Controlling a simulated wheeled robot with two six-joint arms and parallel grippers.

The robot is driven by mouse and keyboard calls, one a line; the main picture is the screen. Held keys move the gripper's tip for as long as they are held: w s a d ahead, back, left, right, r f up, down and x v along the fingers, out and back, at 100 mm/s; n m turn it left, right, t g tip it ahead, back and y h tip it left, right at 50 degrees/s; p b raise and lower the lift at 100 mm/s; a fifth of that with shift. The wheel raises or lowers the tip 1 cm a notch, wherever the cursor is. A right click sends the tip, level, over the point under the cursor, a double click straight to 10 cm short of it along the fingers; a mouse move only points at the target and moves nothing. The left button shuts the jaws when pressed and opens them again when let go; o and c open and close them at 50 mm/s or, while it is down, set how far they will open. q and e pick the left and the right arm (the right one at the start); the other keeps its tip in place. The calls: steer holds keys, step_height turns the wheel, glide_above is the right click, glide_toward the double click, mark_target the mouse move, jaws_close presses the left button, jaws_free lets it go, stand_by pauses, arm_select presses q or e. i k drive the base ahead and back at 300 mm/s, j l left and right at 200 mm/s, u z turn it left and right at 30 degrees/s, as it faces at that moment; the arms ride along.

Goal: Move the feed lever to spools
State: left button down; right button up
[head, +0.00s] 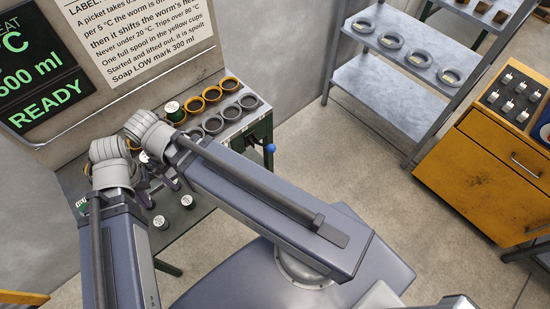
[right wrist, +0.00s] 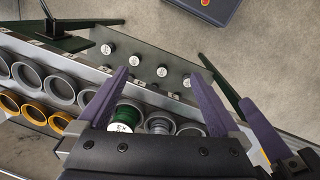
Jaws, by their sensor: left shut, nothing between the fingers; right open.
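A lever with a blue ball knob (head: 270,148) stands at the bench's right end in the head view; I take it for the feed lever. No gripper touches it. In the right wrist view a dark rod at the upper left may be part of it, but no blue knob shows. My left gripper (head: 145,195) is shut and empty over the bench, partly hidden by the arms. My right gripper (right wrist: 152,62) is open over the bench, near a green spool (right wrist: 125,118).
Yellow cups (head: 212,93) and grey cups (head: 231,112) line the back of the bench. Several white-topped spools (right wrist: 136,60) stand on its deck. A panel (head: 38,78) reads READY. A metal shelf (head: 390,90) and an orange cabinet (head: 490,165) stand right, with open floor between.

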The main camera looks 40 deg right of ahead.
mark_target(270, 149)
steer(key=z, duration=1.65)
steer(key=i+j, duration=0.3)
steer(key=j, duration=0.2)
